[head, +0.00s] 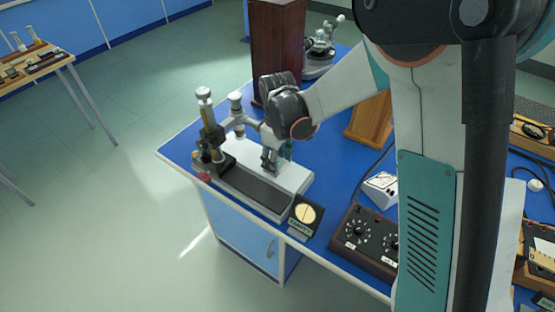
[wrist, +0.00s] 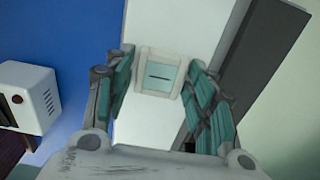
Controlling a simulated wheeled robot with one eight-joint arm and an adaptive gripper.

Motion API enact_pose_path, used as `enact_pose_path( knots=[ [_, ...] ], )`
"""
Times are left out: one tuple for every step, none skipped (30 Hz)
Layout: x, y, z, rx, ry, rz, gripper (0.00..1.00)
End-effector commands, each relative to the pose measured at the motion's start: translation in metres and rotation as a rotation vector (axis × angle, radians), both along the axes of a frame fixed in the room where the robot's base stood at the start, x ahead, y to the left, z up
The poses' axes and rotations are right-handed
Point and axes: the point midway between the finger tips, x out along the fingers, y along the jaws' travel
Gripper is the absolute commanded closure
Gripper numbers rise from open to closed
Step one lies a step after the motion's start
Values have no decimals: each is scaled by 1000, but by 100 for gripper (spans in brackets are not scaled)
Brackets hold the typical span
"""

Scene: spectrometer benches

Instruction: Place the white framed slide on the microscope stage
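The white framed slide (wrist: 158,76), with a pale green centre and a short dark line, appears flat over the white bed of the microscope (wrist: 196,28). In the head view the slide is hidden by my gripper. My gripper (head: 270,160) points down over that base, right of the tube. In the wrist view my gripper's fingers (wrist: 160,68) are apart, one on each side of the slide, with narrow gaps showing.
A small black stand with a cream disc (head: 306,214) is at the bench's front edge. A dark dial box (head: 365,240) and a white meter (head: 381,188) stand to the right. A tall brown wooden case (head: 277,45) is behind. Blue bench top (head: 330,165) shows between them.

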Motion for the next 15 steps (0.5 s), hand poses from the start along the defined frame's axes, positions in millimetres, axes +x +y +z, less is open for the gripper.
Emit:
enact_pose_path(
  knots=[
    [0, 0, 0, 0, 0, 0, 39],
    [0, 0, 0, 0, 0, 0, 39],
    [0, 0, 0, 0, 0, 0, 39],
    [0, 0, 0, 0, 0, 0, 39],
    [0, 0, 0, 0, 0, 0, 39],
    [0, 0, 0, 0, 0, 0, 39],
    [0, 0, 0, 0, 0, 0, 39],
    [0, 0, 0, 0, 0, 0, 39],
    [0, 0, 1, 0, 0, 0, 39],
    [0, 0, 1, 0, 0, 0, 39],
    [0, 0, 2, 0, 0, 0, 39],
    [0, 0, 4, 0, 0, 0, 39],
    [0, 0, 6, 0, 0, 0, 39],
    [0, 0, 10, 0, 0, 0, 39],
    [0, 0, 15, 0, 0, 0, 39]
  ],
)
